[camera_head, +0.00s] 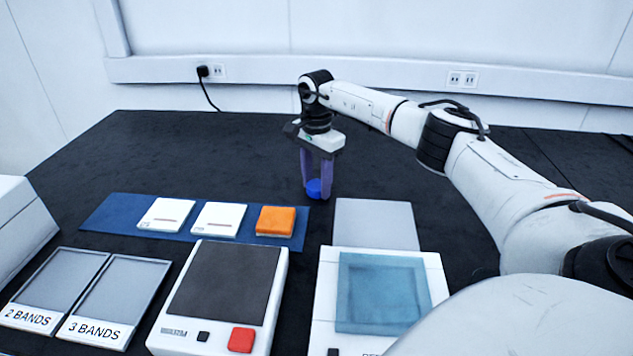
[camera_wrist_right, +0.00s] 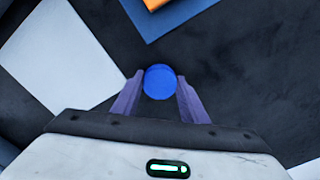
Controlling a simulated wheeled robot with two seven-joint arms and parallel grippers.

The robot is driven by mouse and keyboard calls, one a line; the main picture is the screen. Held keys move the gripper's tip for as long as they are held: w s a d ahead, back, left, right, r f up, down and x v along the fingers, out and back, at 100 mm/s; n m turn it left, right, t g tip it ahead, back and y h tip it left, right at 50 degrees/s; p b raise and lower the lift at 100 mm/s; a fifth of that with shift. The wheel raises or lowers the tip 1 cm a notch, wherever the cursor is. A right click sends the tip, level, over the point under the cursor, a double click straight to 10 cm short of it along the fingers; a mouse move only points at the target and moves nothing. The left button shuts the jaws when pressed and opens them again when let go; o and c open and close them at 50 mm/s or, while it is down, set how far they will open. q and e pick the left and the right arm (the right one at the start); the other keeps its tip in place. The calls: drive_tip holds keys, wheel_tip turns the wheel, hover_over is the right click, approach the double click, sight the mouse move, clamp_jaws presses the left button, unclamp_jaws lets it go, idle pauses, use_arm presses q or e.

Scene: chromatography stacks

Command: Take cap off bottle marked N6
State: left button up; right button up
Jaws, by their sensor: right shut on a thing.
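My right gripper (camera_head: 318,190) reaches down from its arm over the dark table, with purple fingers. It is shut on a round blue cap (camera_head: 314,187) at its fingertips. In the wrist view the blue cap (camera_wrist_right: 160,81) sits between the tips of the right gripper (camera_wrist_right: 159,88), with a finger on each side. I see no bottle body under the cap, and no N6 marking is readable. Whether the cap is on a bottle or apart from one, I cannot tell. My left gripper is not in view.
A blue mat (camera_head: 118,214) holds two white tiles and an orange tile (camera_head: 275,221). In front are trays marked 2 BANDS (camera_head: 60,278) and 3 BANDS (camera_head: 120,286), a device with a red button (camera_head: 240,340), and a teal plate (camera_head: 382,292). The table's back left is clear.

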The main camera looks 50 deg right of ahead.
sight(316, 185)
drive_tip(key=shift+f, duration=0.2)
drive_tip(key=o, duration=1.1)
drive_tip(key=shift+o, duration=0.2)
drive_tip(key=shift+r, duration=0.1)
wheel_tip(316, 185, up, 12)
drive_tip(key=p, duration=0.1)
drive_tip(key=shift+r, duration=0.15)
